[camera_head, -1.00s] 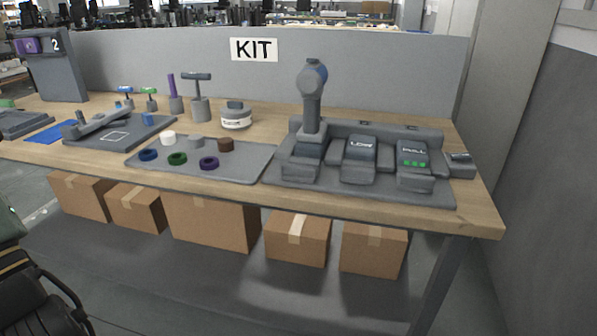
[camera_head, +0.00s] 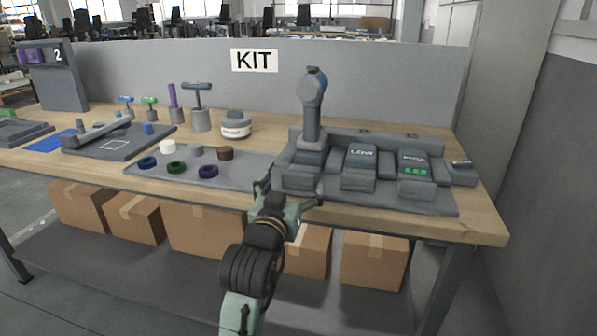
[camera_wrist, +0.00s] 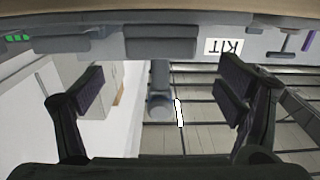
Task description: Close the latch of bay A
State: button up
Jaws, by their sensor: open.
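A dark grey unit (camera_head: 390,198) with three bays sits at the right of the bench. At its left bay a grey arm (camera_head: 311,120) stands upright, with a round head and a blue part on top. The middle bay (camera_head: 360,155) reads LOW, and the right bay (camera_head: 414,167) has green lights. No letter A is legible, so I cannot tell which bay is A. My gripper (camera_head: 289,195) is open and empty at the bench's front edge, before the left bay. In the wrist view, which is upside down, the upright arm (camera_wrist: 160,90) appears between my open fingers, apart from them.
A grey tray (camera_head: 235,172) with coloured rings lies left of the unit. Tools in stands (camera_head: 198,110) and a round container (camera_head: 236,128) are behind it. A grey panel with a KIT sign (camera_head: 254,60) closes the back. Cardboard boxes (camera_head: 375,258) stand below the bench.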

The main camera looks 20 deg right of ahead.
aim_at(298, 176)
jog(key=p+x, duration=0.1)
jog(key=x, duration=0.5)
jog(key=shift+c, duration=0.2)
jog(key=c, duration=1.7)
jog(key=shift+o, duration=0.2)
jog(key=shift+x, duration=1.4)
jog(key=shift+a+r, duration=0.1)
jog(key=o, duration=1.7)
